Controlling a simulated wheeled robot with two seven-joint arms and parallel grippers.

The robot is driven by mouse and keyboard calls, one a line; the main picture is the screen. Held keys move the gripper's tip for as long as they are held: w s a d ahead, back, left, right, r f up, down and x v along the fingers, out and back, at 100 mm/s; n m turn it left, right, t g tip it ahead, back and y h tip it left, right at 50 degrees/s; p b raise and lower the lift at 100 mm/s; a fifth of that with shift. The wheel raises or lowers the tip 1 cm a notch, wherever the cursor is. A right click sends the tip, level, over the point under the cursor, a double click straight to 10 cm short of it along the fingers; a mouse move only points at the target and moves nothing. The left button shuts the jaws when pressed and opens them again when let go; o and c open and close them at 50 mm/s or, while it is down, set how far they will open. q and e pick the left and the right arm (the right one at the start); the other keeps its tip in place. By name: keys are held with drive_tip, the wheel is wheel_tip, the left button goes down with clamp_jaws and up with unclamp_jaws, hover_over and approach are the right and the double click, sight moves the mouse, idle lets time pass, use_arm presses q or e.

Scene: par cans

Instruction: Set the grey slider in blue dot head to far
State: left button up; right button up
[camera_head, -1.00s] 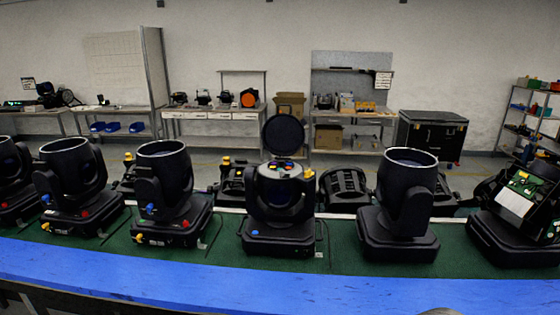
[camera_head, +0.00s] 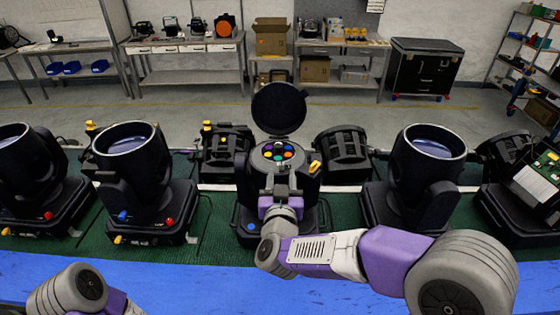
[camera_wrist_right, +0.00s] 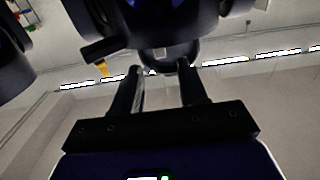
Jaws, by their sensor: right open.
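The head with a blue dot (camera_head: 250,228) on its base is the middle head (camera_head: 247,190). Its round lid (camera_head: 278,108) stands open above a top with several coloured discs (camera_head: 279,151). A yellow tab (camera_head: 314,167) sticks out at its right side. My right gripper (camera_head: 281,172) is in front of this head, just below the discs, and hides part of it. In the right wrist view its fingers (camera_wrist_right: 160,85) are apart, with dark head parts beyond them. I cannot clearly pick out the grey slider or tell contact. My left gripper is out of view; only a left arm part shows.
Similar dark heads stand close on both sides, one at left (camera_head: 128,180) and one at right (camera_head: 420,180). More fixtures (camera_head: 343,150) stand behind. The blue front edge (camera_head: 200,275) is clear apart from my arms.

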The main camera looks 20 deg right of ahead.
sight(281, 166)
drive_tip(key=shift+x, duration=2.3)
drive_tip(key=shift+f, duration=0.1)
clamp_jaws()
